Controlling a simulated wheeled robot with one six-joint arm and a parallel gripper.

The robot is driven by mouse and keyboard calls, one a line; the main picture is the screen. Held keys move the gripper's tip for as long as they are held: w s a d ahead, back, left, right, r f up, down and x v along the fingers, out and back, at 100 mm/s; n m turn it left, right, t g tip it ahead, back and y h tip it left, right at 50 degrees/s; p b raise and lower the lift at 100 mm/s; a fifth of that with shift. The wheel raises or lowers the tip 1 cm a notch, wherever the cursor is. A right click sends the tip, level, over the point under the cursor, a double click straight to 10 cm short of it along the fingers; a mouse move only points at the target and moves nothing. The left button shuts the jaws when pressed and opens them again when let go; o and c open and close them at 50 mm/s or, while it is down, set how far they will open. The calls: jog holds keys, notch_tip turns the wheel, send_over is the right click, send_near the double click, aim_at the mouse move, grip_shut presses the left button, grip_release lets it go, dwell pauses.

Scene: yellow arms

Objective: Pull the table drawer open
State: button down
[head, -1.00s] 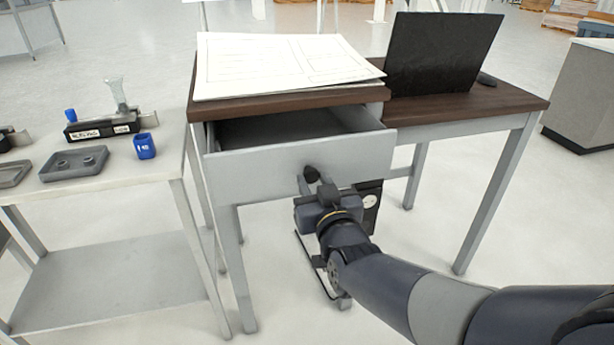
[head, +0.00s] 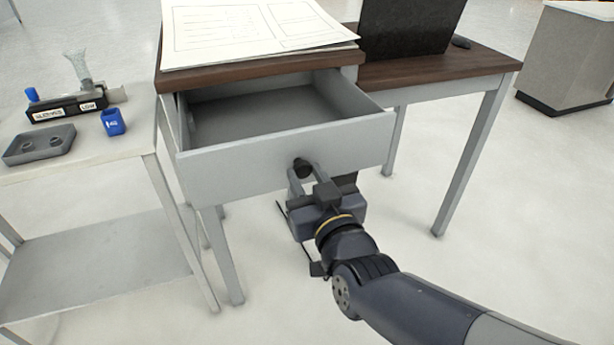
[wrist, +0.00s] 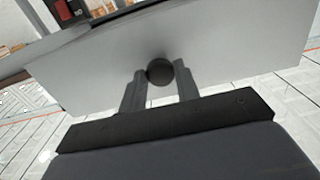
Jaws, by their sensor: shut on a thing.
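The grey table drawer (head: 240,158) stands well out from under the dark wooden tabletop (head: 262,56), and its inside looks empty. A round black knob (head: 302,167) sits on its front panel. My gripper (head: 303,172) is shut on the knob, with a finger on each side of it. In the wrist view, the knob (wrist: 160,72) is between the two fingers of my gripper (wrist: 160,78), against the grey drawer front (wrist: 100,75).
White paper sheets (head: 250,28) lie on the tabletop, with a black panel (head: 405,25) to their right. A side table (head: 90,130) on the left carries a blue cup (head: 112,122) and a grey tray (head: 40,145).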

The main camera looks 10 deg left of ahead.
jog(key=c, duration=1.1)
grip_release()
jog(key=p+v, duration=0.3)
jog(key=v, duration=0.7)
jog(key=shift+s+d, duration=0.2)
jog(key=shift+s, duration=0.15)
jog(key=b+x, duration=0.3)
jog(key=x, duration=0.8)
